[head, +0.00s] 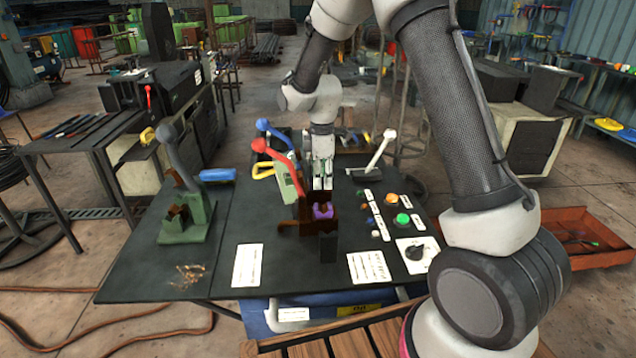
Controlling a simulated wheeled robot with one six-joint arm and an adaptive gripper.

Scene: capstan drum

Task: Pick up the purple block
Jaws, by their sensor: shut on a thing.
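The purple block (322,211) is small and sits low among dark brown parts near the middle of the black table, seen in the head view. My gripper (322,186) points straight down just above and behind it. The gripper is shut on the block, though the dark brown parts make the contact of the fingertips hard to see.
A red-handled lever (277,146) stands close left of my gripper, with a blue-handled lever (270,130) behind it. A white-handled lever (380,148) and coloured buttons (402,218) are to the right. A green-based lever (188,215) stands at left.

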